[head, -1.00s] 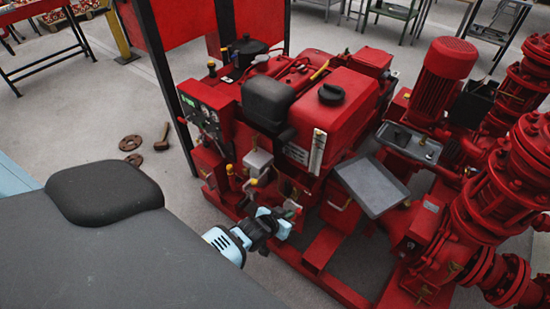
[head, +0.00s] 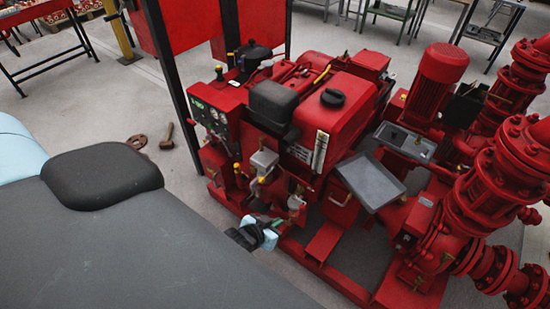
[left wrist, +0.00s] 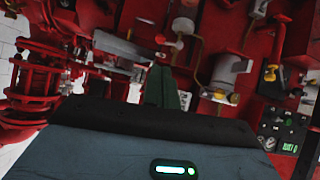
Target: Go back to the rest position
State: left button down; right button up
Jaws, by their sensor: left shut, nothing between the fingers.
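My left gripper (head: 268,226) is low in the head view, close to the front lower part of the red pumpset (head: 335,110). My own dark body hides part of its arm. In the left wrist view its two dark fingers (left wrist: 166,88) are together with nothing between them. They point at the red machine, where small valves and levers with yellow knobs (left wrist: 271,75) show. I cannot tell whether the fingers touch anything. My right gripper is in neither view.
A gauge panel (head: 207,118) sits on the engine's left end, and a grey tray (head: 371,182) in front. A hammer (head: 168,137) and a rusty disc (head: 137,141) lie on the floor. A red-topped table (head: 30,12) stands back left. The floor between is mostly clear.

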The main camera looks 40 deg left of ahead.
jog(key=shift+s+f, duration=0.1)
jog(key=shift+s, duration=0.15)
